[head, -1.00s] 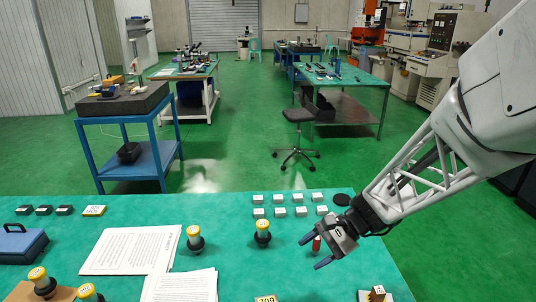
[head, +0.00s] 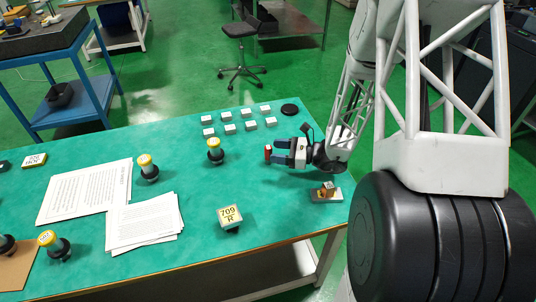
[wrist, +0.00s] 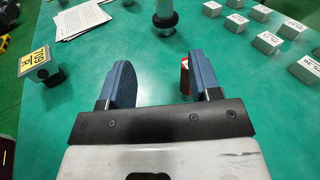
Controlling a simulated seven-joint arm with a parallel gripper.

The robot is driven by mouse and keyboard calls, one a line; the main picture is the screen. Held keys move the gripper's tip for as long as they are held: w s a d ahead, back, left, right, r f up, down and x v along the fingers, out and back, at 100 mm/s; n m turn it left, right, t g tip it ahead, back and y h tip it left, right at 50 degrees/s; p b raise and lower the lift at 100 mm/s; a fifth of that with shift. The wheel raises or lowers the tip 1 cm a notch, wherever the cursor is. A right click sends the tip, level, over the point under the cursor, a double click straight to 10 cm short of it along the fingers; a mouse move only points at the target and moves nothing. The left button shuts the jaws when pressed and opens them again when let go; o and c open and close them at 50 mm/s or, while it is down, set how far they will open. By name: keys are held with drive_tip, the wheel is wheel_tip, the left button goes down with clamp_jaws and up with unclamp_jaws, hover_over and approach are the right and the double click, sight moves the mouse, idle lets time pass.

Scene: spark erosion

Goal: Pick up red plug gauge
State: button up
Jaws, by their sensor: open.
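The red plug gauge (head: 267,153) stands on the green table at the tips of my gripper's blue fingers in the head view. My gripper (head: 277,151) is low over the table and points left. In the wrist view my gripper (wrist: 158,66) is open, with a clear gap between its fingers. The red plug gauge (wrist: 184,76) shows there at the inner side of the right finger, partly hidden by it. I cannot tell whether it touches that finger.
Several white labelled blocks (head: 230,129) stand behind my gripper. A yellow-topped black gauge (head: 215,151) stands to the left. A box marked 709 (head: 230,216) and a small block on a plate (head: 326,194) are nearer the front. Papers (head: 143,222) lie left.

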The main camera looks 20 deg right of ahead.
sight(268, 155)
drive_tip(key=d+f+m+t, duration=0.1)
drive_tip(key=w+d+f+m+t, duration=0.1)
drive_tip(key=d+f, duration=0.1)
drive_tip(key=shift+w+f+m+t+h, duration=0.25)
drive_tip(key=shift+w+m+t+h, duration=0.15)
drive_tip(key=shift+a, duration=0.1)
drive_tip(key=shift+x, duration=1.2)
drive_tip(key=shift+a, duration=0.15)
drive_tip(key=shift+x, duration=2.55)
drive_tip(key=shift+r, duration=0.1)
drive_tip(key=c, duration=1)
